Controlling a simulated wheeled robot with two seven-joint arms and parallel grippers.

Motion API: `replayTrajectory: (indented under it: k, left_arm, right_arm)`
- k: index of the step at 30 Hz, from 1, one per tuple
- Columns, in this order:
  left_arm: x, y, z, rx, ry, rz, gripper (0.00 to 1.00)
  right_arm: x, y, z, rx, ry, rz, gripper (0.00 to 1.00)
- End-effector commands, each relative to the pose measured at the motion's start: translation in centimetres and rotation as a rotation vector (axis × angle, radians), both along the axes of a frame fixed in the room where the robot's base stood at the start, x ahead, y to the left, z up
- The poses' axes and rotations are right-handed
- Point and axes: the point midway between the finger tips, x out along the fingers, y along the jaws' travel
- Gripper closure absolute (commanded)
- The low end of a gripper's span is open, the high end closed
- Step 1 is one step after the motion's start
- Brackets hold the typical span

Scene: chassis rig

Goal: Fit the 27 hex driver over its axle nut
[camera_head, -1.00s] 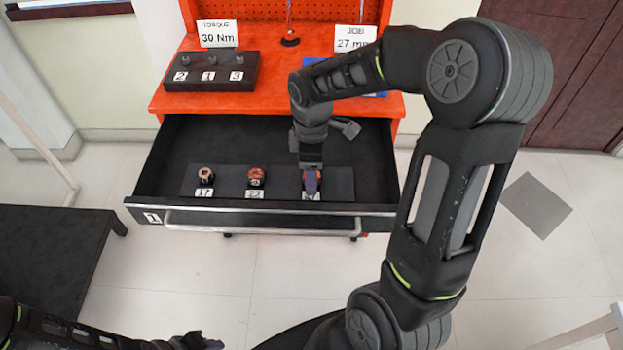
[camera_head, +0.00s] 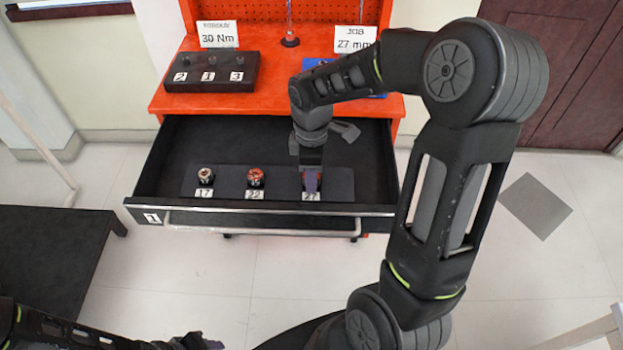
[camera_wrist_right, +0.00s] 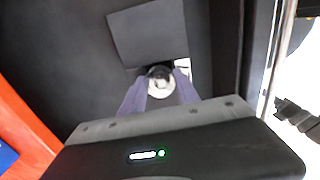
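The 27 hex driver (camera_head: 308,186) stands at the 27 label in the open drawer, mostly hidden by my right gripper (camera_head: 313,178). No axle nut shows in these views.
The 17 driver (camera_head: 205,175) and 22 driver (camera_head: 256,177) stand to the left in the drawer (camera_head: 160,178). A black block with numbered pegs (camera_head: 211,82) and signs reading 30 Nm (camera_head: 218,38) and 27 mm (camera_head: 355,42) are on the orange bench. The back of the drawer is free.

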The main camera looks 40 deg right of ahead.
Motion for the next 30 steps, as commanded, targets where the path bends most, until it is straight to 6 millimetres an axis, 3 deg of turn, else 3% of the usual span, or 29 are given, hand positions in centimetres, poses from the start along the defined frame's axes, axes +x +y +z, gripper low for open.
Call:
replayTrajectory:
  k: [13, 24, 30]
  left_arm:
    - [0.0, 0.0, 0.0, 0.000, 0.000, 0.000, 0.67]
    - [0.0, 0.0, 0.0, 0.000, 0.000, 0.000, 0.67]
    - [0.0, 0.0, 0.3, 0.000, 0.000, 0.000, 0.67]
  right_arm:
    - [0.0, 0.0, 0.0, 0.000, 0.000, 0.000, 1.00]
    - [0.0, 0.0, 0.2, -0.001, -0.001, 0.000, 1.00]
    - [0.2, 0.0, 2.3, -0.001, -0.006, 0.000, 1.00]
